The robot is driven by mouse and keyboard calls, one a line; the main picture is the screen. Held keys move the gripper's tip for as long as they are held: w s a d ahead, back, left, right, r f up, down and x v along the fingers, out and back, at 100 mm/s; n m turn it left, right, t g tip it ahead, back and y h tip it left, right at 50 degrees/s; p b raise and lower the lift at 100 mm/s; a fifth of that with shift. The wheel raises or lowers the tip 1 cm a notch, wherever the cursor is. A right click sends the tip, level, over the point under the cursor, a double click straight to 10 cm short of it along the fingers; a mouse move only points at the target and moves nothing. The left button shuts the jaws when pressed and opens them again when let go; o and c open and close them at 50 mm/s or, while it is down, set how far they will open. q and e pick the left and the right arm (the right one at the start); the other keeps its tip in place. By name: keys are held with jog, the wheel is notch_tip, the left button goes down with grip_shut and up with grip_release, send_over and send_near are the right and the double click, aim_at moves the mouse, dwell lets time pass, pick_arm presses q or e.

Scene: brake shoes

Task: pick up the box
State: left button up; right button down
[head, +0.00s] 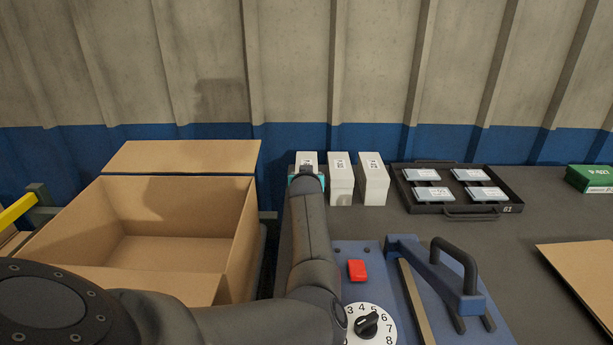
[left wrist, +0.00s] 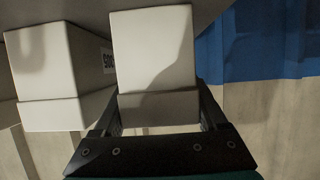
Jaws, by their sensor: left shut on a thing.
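Three white boxes stand in a row at the back of the table. The leftmost white box (head: 307,157) is at my left gripper (head: 306,174), which is mostly hidden behind my own arm in the head view. In the left wrist view the gripper's two dark fingers sit on either side of this white box (left wrist: 152,50), shut on it. The middle white box (head: 341,180) stands just to its right, and it appears at the left of the left wrist view (left wrist: 58,70). The third white box (head: 373,180) is further right. My right gripper is not in view.
An open, empty-looking cardboard carton (head: 240,235) stands left of my forearm. A black tray (head: 405,195) with several grey packs lies right of the boxes. A blue fixture (head: 400,310) with dial and lever is in front. A green box (head: 592,178) is far right.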

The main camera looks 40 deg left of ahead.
pick_arm(q)
grip_shut()
jog(key=shift+r, duration=0.1)
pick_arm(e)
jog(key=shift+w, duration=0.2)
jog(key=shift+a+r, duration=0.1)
